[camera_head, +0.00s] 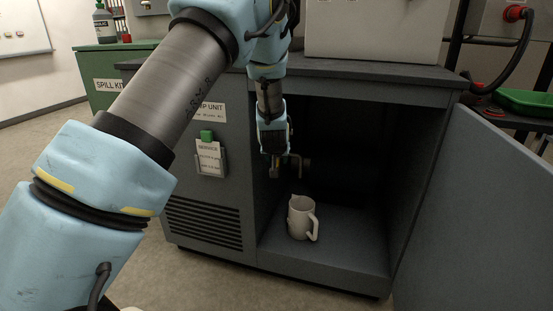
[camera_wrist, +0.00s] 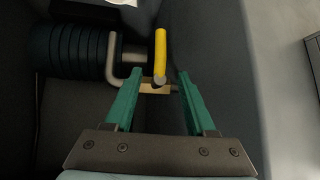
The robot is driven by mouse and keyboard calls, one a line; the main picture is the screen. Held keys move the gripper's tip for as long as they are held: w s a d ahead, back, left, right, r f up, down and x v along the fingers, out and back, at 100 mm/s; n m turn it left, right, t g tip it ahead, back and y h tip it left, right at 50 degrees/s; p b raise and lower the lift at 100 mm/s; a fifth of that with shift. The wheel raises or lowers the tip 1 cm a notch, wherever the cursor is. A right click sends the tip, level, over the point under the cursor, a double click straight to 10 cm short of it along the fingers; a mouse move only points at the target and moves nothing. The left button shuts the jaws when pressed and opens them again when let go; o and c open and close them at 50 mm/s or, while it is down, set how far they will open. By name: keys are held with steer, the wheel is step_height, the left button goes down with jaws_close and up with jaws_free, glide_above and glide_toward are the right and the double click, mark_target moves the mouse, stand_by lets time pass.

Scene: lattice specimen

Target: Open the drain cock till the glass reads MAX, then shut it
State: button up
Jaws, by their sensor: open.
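The drain cock's yellow lever (camera_wrist: 160,52) and brass body (camera_wrist: 152,88) show in the wrist view, beside a bent grey pipe (camera_wrist: 112,62). My gripper (camera_wrist: 154,78) is open, its green fingers on either side of the brass body. I cannot tell whether either finger touches it. In the head view my gripper (camera_head: 284,164) is inside the open cabinet, above and left of a pale jug (camera_head: 299,218). The jug stands upright on the cabinet floor (camera_head: 345,238); its contents are hidden. I cannot make out a sight glass or MAX mark.
A black ribbed part (camera_wrist: 65,52) lies left of the cock. The cabinet's open door (camera_head: 480,210) stands at the right. The cabinet's left front panel (camera_head: 205,190) carries a service card (camera_head: 209,158). The cabinet floor right of the jug is clear.

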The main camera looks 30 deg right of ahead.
steer(key=b+x, duration=0.1)
steer(key=x, duration=0.7)
steer(key=shift+w, duration=0.1)
steer(key=shift+c, duration=0.3)
jaws_close()
